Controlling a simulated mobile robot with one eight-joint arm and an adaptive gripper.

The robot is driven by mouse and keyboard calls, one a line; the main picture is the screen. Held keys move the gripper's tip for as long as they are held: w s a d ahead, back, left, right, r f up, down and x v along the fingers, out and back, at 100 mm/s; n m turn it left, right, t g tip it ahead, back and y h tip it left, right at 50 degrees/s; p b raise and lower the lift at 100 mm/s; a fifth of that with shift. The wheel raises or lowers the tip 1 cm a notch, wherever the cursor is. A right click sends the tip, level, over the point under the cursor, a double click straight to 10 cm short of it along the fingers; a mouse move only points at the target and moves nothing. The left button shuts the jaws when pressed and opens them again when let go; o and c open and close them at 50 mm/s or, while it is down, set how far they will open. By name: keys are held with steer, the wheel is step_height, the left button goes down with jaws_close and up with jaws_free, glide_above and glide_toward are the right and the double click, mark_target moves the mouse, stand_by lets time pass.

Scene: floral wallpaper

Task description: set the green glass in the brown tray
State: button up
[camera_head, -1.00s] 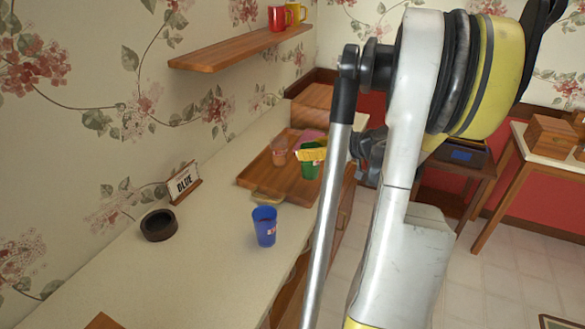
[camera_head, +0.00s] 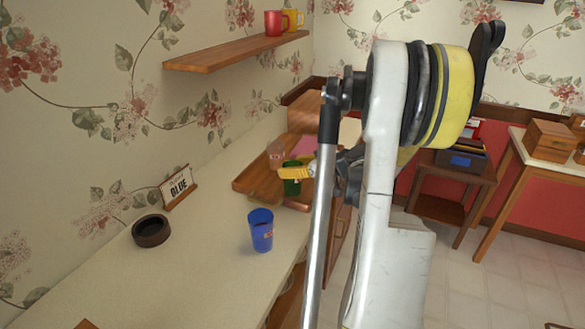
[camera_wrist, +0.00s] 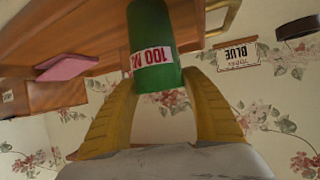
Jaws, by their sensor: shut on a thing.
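The green glass (camera_head: 291,187) is held between the yellow fingers of my gripper (camera_head: 297,172). In the wrist view the glass (camera_wrist: 150,35) sits between both fingers (camera_wrist: 160,95), with a white and red label facing the camera. In the head view the glass appears over the right part of the brown tray (camera_head: 250,183). I cannot tell whether its base touches the tray. The tray's wood and handle also show in the wrist view (camera_wrist: 100,30). My arm hides part of the tray's right side.
A clear pinkish glass (camera_head: 275,155) and a pink item (camera_head: 304,146) are at the tray. A blue cup (camera_head: 261,230), a dark ring-shaped bowl (camera_head: 151,231) and a "BLUE" sign (camera_head: 180,188) stand on the counter. A shelf (camera_head: 235,52) with red and yellow mugs hangs above.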

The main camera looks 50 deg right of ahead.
steer(key=o, duration=1.4)
steer(key=shift+s+r+p, duration=0.1)
steer(key=shift+r+p, duration=0.15)
steer(key=shift+p, duration=0.05)
steer(key=p+v, duration=0.3)
steer(key=v, duration=0.9)
steer(key=w+a+r+g+y, duration=0.1)
steer(key=w+a+g, duration=0.15)
steer(key=a, duration=0.85)
steer(key=w+a+g+y, duration=0.15)
steer(key=w+a, duration=0.25)
steer(key=a, duration=0.7)
steer(key=s+a+h, duration=0.1)
steer(key=s+a, duration=0.2)
steer(key=a, duration=0.3)
steer(key=s+a+g, duration=0.1)
steer(key=s+a, duration=0.2)
steer(key=a, duration=0.4)
steer(key=s+a+r+h, duration=0.1)
steer(key=s+a, duration=0.2)
steer(key=a, duration=0.4)
steer(key=shift+g+h, duration=0.3)
steer(key=shift+h, duration=0.05)
